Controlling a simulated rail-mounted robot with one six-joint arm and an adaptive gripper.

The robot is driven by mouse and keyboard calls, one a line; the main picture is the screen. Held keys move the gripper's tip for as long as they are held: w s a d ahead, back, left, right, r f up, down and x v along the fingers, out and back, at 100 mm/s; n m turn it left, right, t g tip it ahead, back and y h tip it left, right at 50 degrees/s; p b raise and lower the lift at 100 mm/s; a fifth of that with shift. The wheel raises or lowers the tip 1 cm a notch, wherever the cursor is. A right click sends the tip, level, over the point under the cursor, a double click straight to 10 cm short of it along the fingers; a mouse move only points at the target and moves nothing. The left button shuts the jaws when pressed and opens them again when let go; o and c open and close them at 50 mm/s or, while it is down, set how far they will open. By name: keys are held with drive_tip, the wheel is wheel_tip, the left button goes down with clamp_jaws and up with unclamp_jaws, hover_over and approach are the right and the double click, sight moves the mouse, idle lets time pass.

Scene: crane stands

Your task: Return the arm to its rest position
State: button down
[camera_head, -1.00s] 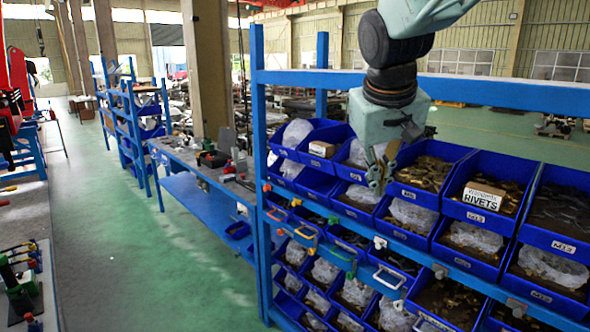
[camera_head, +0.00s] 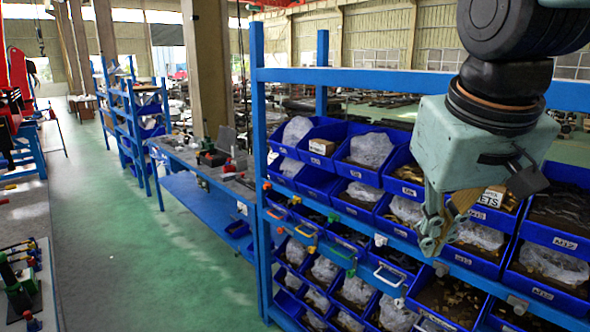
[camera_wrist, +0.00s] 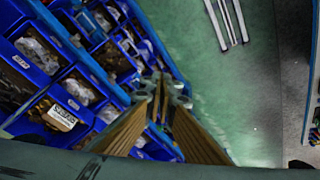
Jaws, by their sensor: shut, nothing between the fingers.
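My gripper (camera_head: 432,238) hangs from my arm at the right of the head view, fingers pointing down. It is shut and empty, in front of the blue bin rack. In the wrist view my gripper (camera_wrist: 164,88) shows its two fingers meeting at the tips, with blue bins below and to the left. The gripper hides part of the bins behind it, including part of the box labelled RIVETS (camera_head: 490,197).
The blue rack (camera_head: 259,180) holds rows of blue bins (camera_head: 362,150) with metal parts and bags. A blue workbench (camera_head: 190,160) stands further left. The green floor aisle (camera_head: 130,240) is clear. A table with red and green tools (camera_head: 20,290) is at far left.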

drive_tip(key=s+f, duration=0.2)
drive_tip(key=s, duration=0.6)
drive_tip(key=s+f, duration=0.3)
drive_tip(key=s, duration=0.5)
drive_tip(key=shift+s+a+f+m+y+b, duration=0.2)
drive_tip(key=shift+a+f+m+y+b, duration=0.1)
drive_tip(key=shift+m+y+b, duration=0.1)
drive_tip(key=c, duration=3.4)
unclamp_jaws()
